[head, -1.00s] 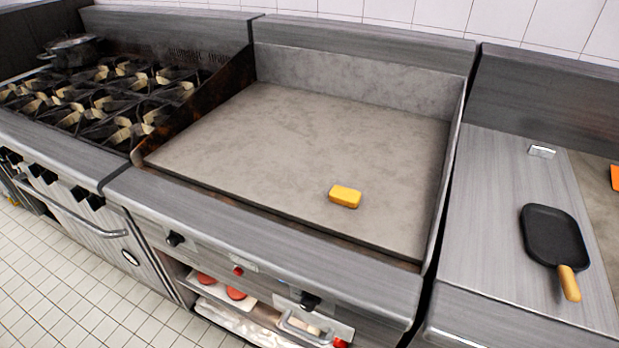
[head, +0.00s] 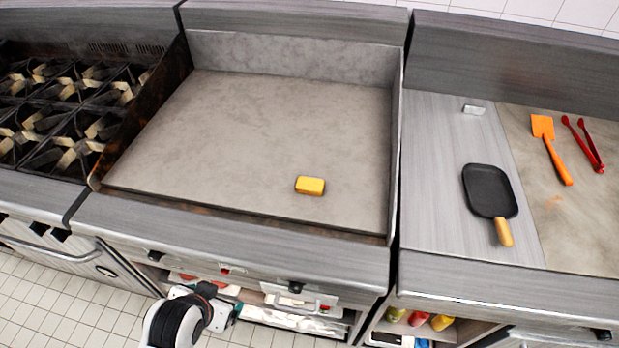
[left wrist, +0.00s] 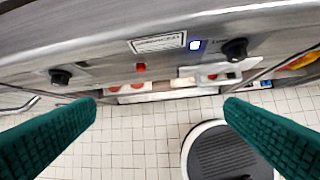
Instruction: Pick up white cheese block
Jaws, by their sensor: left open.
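A small whitish block (head: 473,109) lies on the steel counter right of the griddle, near the back, in the head view. It is small in view, and I cannot tell for certain that it is the white cheese block. My left gripper (left wrist: 160,105) is open and empty, its green fingers wide apart in the left wrist view. In the head view my left arm comes up at the bottom, in front of the griddle's shelf and far from the whitish block. My right gripper is not in view.
A yellow block (head: 310,186) lies on the griddle (head: 250,120). A black pan (head: 488,190) stands on the right counter, with an orange spatula (head: 543,128) and red tongs (head: 585,145) farther right. A burner range (head: 70,120) is at left. Shelves below hold food items.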

